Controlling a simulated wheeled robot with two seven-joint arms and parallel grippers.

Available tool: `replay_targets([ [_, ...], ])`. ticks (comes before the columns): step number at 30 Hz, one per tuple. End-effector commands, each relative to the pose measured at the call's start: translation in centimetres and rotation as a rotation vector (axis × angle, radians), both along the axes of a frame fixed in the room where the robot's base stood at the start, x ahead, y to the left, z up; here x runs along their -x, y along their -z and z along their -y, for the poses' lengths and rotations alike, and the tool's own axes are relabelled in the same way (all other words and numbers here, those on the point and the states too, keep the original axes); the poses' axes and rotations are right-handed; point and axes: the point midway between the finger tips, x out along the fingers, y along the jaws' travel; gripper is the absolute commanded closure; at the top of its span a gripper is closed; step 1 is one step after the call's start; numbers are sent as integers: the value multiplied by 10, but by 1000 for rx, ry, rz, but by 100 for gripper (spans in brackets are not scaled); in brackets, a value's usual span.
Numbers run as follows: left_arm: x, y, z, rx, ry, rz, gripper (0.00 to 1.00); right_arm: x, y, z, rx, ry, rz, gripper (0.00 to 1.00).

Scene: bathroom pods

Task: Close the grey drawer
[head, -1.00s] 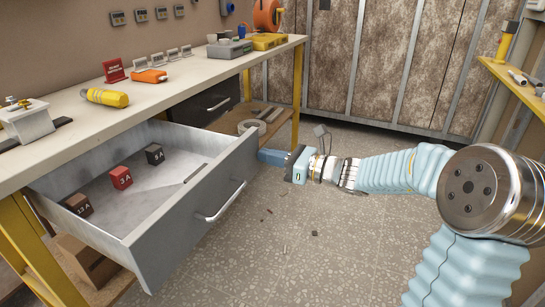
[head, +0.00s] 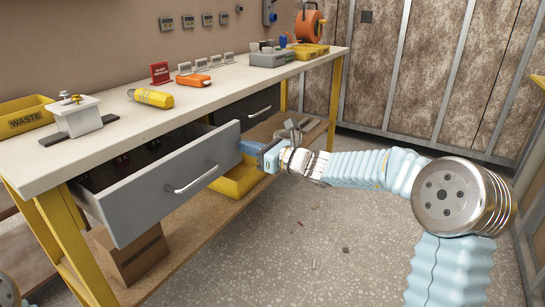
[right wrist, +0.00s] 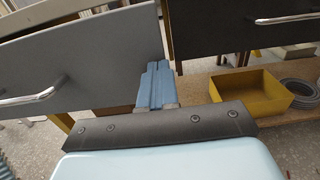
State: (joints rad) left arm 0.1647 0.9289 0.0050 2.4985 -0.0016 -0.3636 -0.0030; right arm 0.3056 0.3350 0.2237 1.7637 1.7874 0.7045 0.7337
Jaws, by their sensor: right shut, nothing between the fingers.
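The grey drawer (head: 165,185) is under the workbench and stands partly open, its front jutting out from the bench. Its bar handle (head: 195,180) is on the front face. The inside is dark, and the blocks in it are hard to make out. My right gripper (head: 250,148) is shut and empty, at the right end of the drawer front. In the right wrist view its blue fingers (right wrist: 155,88) are at the right edge of the grey front (right wrist: 85,70); it looks like they touch it. My left gripper is not in view.
A dark drawer (head: 248,107) beside it is nearly shut. A yellow bin (head: 238,182) and a cardboard box (head: 135,252) are on the lower shelf. The workbench top (head: 215,88) holds a yellow bottle (head: 152,97) and other items. The floor in front is open.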

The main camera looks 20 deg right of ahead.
Motion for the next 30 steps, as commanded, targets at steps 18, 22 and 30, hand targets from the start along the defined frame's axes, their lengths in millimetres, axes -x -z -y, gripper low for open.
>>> replay_targets([
  [18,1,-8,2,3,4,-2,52,-84,0,-66,0,0,0,100],
  [22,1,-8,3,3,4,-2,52,-88,-1,-68,-1,1,1,100],
  [30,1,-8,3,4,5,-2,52,-90,-3,-70,-2,2,3,100],
])
